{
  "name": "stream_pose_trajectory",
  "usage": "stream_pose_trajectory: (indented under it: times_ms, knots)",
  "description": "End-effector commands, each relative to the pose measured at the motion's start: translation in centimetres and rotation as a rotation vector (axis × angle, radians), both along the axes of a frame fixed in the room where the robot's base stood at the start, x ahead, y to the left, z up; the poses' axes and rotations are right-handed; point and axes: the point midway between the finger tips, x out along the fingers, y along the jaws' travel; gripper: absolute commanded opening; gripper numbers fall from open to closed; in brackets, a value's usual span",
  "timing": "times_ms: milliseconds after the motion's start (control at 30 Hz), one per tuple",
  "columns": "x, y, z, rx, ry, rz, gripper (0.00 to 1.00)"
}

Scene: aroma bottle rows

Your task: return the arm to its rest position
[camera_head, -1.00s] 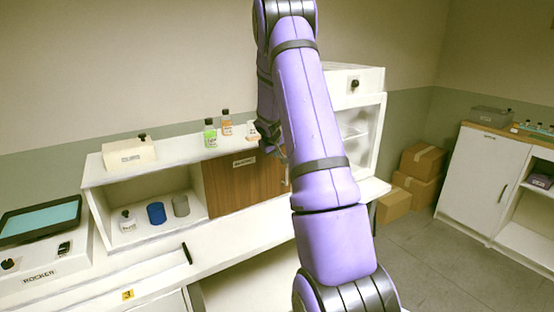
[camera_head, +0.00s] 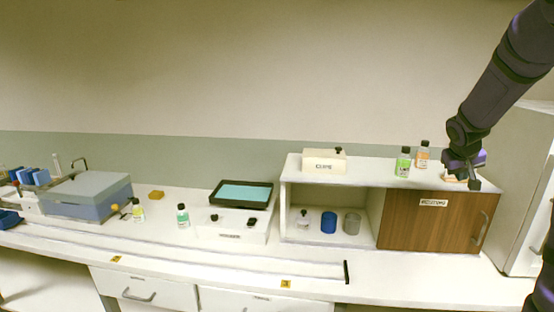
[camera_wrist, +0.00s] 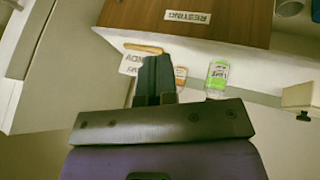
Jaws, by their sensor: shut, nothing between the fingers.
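My gripper (camera_head: 472,184) hangs over the right end of the white shelf top, above the wooden cabinet door. In the wrist view its dark fingers (camera_wrist: 156,80) are together with nothing between them. My purple arm reaches in from the upper right and looks dark here. A green bottle (camera_head: 403,163) and an orange bottle (camera_head: 423,155) stand on the shelf top left of my gripper. They also show past the fingers in the wrist view, green (camera_wrist: 217,76) and orange (camera_wrist: 181,77). A pale labelled item (camera_wrist: 134,63) is beside the fingers, partly hidden.
A white box (camera_head: 324,161) stands on the shelf's left part. The wooden door (camera_head: 428,222) is closed; the open bay holds a blue cup (camera_head: 329,223) and others. A rocker (camera_head: 240,195), two small bottles and a grey-lidded box (camera_head: 87,190) stand left. The wall above is clear.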

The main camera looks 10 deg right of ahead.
Motion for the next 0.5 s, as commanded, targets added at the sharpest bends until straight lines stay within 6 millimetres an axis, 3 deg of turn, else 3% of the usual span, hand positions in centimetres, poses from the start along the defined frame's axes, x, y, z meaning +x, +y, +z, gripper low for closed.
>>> stream_pose_trajectory:
  times_ms: [33,200,500]
  knots:
    - [-0.6,1.9,1.6,0.007,-0.010,0.010,0.00]
    - [-3.3,7.9,5.4,0.045,-0.030,0.036,0.00]
    - [-9.9,17.6,9.8,0.131,-0.054,0.107,0.00]
